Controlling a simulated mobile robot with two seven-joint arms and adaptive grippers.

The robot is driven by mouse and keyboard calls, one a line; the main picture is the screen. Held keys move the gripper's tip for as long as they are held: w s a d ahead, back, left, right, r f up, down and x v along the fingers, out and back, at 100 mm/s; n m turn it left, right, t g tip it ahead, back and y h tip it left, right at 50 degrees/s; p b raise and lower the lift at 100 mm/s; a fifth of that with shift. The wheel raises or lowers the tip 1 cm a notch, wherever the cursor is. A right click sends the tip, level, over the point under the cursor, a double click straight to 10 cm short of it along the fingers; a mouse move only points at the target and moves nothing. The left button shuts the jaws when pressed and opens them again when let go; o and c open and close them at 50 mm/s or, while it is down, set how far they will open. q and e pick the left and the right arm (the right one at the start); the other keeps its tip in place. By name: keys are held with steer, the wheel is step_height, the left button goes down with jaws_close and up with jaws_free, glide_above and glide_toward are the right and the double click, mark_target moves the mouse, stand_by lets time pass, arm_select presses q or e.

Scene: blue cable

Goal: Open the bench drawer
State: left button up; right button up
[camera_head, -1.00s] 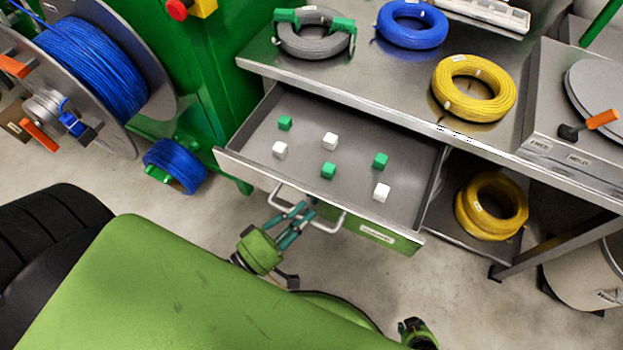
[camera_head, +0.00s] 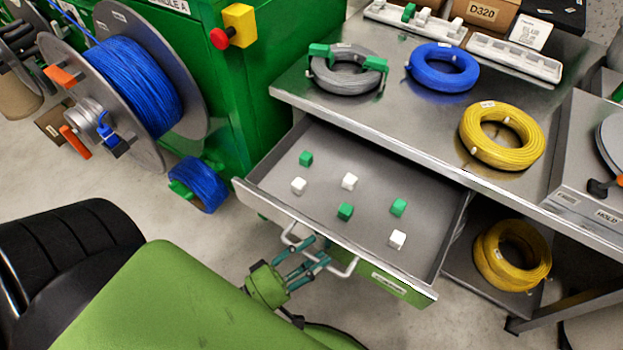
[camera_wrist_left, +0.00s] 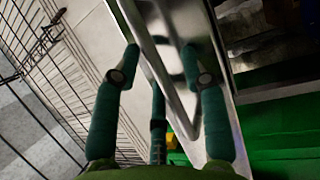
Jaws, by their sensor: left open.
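The bench drawer (camera_head: 272,205) is pulled out from under the metal bench top, showing its grey inside. Several small green and white cubes lie in it, such as a green cube (camera_head: 345,211) and a white cube (camera_head: 397,239). A pale bar handle (camera_head: 345,273) sits on the drawer front. My left gripper (camera_head: 316,250) is at this handle with its fingers apart. In the left wrist view, the handle bar (camera_wrist_left: 152,60) runs between the open fingers (camera_wrist_left: 163,62); contact cannot be told. My right gripper is not in view.
On the bench top (camera_head: 400,115) lie grey (camera_head: 345,70), blue (camera_head: 443,68) and yellow (camera_head: 500,137) cable coils. A green machine with a blue cable reel (camera_head: 130,75) stands left. Another yellow coil (camera_head: 512,255) lies on the lower shelf, right of the drawer.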

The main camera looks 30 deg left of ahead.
arm_select(q)
steer(key=v, duration=1.2)
stand_by(0.5)
